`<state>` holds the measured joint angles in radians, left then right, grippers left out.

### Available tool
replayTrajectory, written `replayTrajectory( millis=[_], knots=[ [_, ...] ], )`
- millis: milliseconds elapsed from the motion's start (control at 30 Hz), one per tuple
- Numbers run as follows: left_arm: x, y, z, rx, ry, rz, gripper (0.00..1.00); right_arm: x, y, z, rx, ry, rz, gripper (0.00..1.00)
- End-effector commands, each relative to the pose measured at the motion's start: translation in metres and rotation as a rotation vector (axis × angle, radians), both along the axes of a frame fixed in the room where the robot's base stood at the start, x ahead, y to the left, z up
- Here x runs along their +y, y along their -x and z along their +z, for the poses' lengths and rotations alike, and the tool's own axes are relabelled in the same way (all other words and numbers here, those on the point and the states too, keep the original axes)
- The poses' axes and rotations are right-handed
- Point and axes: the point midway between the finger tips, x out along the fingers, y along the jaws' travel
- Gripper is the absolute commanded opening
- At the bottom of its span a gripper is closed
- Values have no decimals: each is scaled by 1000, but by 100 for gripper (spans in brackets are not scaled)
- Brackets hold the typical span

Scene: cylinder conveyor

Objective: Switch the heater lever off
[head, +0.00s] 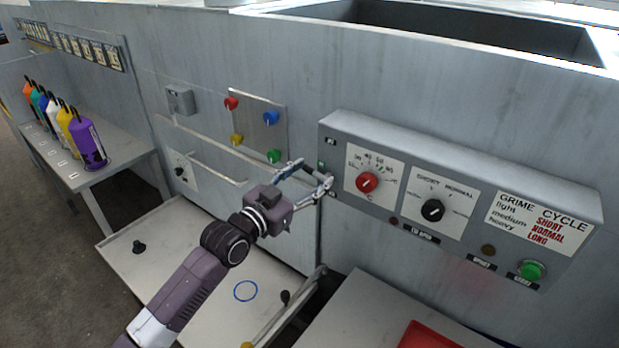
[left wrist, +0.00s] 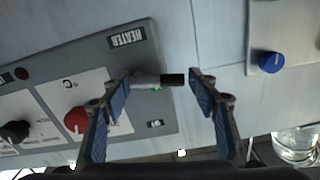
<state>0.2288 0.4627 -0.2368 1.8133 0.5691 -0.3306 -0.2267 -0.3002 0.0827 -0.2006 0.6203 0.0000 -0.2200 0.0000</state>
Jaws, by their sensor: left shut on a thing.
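The heater lever (left wrist: 173,80) shows in the left wrist view as a pale shaft with a black tip, next to the HEATER label (left wrist: 127,38) on the grey control panel (head: 460,160). My left gripper (head: 308,180) is at the left end of this panel in the head view. The lever is mostly hidden by the fingers in the head view. My right gripper is not in view.
The panel carries a red dial (head: 367,183), a black dial (head: 433,210) and a green button (head: 532,270). Coloured knobs sit on a plate (head: 262,105) to the left. An open white door (head: 160,255) lies below my arm. Coloured bottles (head: 88,140) stand on a side table.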

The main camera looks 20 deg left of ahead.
Motion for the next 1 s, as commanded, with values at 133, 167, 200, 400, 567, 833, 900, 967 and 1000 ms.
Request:
replayTrajectory(
  millis=[133, 167, 200, 400, 567, 833, 900, 967, 1000],
  knots=[
    [-1, 0, 5, -47, -127, -1, 31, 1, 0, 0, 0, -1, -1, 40],
    [-1, 0, 6, -56, -154, -1, 31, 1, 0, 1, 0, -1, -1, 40],
    [-1, 1, 7, -69, -190, 0, 31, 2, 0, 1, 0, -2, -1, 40],
    [-4, 1, 12, -135, -368, -1, 31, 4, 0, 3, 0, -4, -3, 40],
    [-7, 3, 16, -187, -511, -1, 31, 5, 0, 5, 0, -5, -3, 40],
    [-12, 5, 21, -274, -753, -1, 31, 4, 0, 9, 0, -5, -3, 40],
    [-14, 5, 22, -297, -815, 0, 31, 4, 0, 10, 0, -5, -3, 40],
    [-15, 6, 23, -317, -868, 0, 31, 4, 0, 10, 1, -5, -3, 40],
    [-16, 6, 24, -330, -903, -1, 31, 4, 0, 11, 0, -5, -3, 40]
  ],
)
